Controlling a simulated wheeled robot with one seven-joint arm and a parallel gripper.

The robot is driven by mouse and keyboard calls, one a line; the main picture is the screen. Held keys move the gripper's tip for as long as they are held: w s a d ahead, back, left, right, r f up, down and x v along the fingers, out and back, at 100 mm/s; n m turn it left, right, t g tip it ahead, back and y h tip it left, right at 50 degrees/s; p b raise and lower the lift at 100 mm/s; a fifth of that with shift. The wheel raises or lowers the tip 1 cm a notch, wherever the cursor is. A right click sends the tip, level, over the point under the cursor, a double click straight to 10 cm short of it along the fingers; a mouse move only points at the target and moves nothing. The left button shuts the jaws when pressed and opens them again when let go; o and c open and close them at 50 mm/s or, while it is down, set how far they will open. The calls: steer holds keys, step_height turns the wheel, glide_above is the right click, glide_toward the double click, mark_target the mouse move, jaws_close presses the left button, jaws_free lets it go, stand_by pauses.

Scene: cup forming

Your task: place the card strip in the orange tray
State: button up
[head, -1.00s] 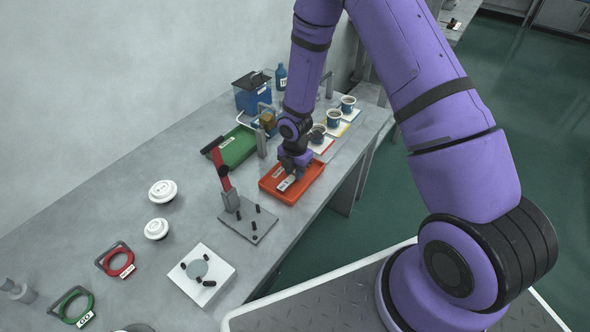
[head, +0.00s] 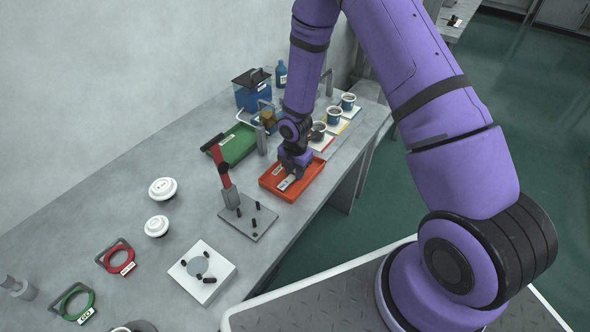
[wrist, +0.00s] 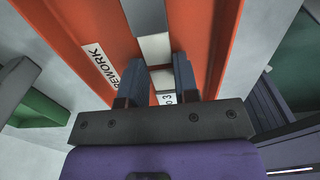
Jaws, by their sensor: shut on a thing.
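The orange tray (head: 309,183) lies on the bench, and its REWORK label and walls also fill much of the wrist view (wrist: 112,35). My gripper (head: 291,176) points down inside the tray outline. In the wrist view my gripper (wrist: 157,70) has its two dark fingers shut on the card strip (wrist: 155,47), a narrow white and grey piece with a label marked 3 near the palm. The strip (head: 286,184) shows as a small pale piece low in the tray in the head view. I cannot tell if it touches the tray floor.
A green tray (head: 236,148) lies behind left. A grey stand with a red lever (head: 219,167) is close at left. Several cups, including a dark one (head: 317,131), stand on coloured cards behind right. The bench's front edge is close to the orange tray.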

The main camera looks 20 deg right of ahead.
steer(key=o, duration=1.5)
steer(key=shift+c, duration=0.2)
steer(key=shift+r, duration=0.1)
steer(key=shift+r, duration=3.9)
